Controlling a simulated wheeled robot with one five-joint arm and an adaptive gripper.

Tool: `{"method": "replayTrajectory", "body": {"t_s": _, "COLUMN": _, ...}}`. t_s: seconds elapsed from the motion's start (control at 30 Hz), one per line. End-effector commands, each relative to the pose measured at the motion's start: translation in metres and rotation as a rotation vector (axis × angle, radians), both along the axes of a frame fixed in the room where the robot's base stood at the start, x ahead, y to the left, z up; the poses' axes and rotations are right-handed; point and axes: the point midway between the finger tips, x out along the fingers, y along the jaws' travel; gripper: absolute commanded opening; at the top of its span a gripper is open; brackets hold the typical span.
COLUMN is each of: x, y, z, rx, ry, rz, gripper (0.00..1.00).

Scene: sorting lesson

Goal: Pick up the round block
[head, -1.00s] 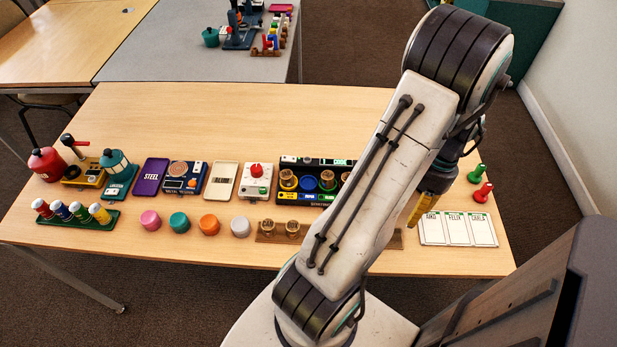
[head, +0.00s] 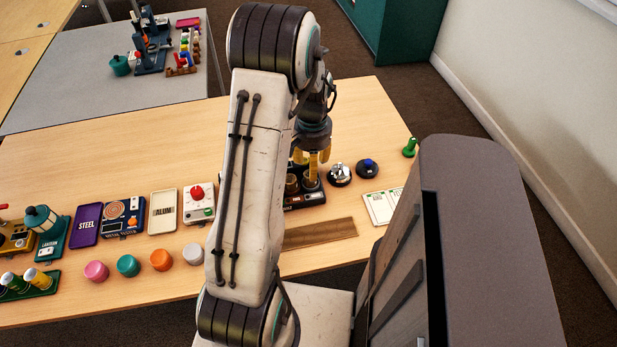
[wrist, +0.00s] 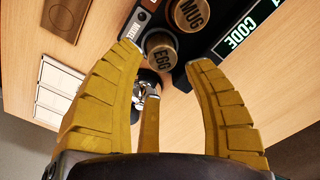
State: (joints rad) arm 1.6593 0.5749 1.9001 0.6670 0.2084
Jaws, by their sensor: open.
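Two round wooden blocks sit in a dark rack (head: 305,200), partly hidden by my arm and gripper in the head view. In the wrist view one round block, marked EGG (wrist: 160,58), lies between my gripper's fingertips. Another, marked MUG (wrist: 190,14), is beside it, beyond the tips. I cannot tell which of them the task means. My gripper (wrist: 163,57) is open, with yellow fingers spread and nothing held. In the head view my gripper (head: 318,165) points down at the rack. Whether a finger touches the EGG block is unclear.
A black base with a silver top (head: 340,174) and a blue-topped one (head: 367,167) stand close right of my gripper. A wooden strip (head: 320,234) lies in front. Pink (head: 96,271), teal, orange and white round pieces are to the left. White cards (head: 383,207) lie right.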

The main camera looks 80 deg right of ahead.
Motion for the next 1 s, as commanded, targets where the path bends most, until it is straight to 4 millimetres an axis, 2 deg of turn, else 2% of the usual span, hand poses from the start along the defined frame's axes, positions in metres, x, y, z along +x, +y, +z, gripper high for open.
{"method": "replayTrajectory", "body": {"t_s": 0.5, "x": 0.004, "y": 0.003, "z": -0.051, "rx": 0.002, "ry": -0.001, "rz": 0.001, "gripper": 0.47}}
{"method": "replayTrajectory", "body": {"t_s": 0.83, "x": 0.004, "y": 0.003, "z": -0.055, "rx": -0.001, "ry": 0.000, "rz": 0.001, "gripper": 0.47}}
{"method": "replayTrajectory", "body": {"t_s": 0.87, "x": 0.004, "y": 0.003, "z": -0.055, "rx": -0.001, "ry": 0.000, "rz": 0.001, "gripper": 0.50}}
{"method": "replayTrajectory", "body": {"t_s": 1.0, "x": 0.004, "y": 0.003, "z": -0.054, "rx": -0.001, "ry": 0.000, "rz": 0.001, "gripper": 0.37}}
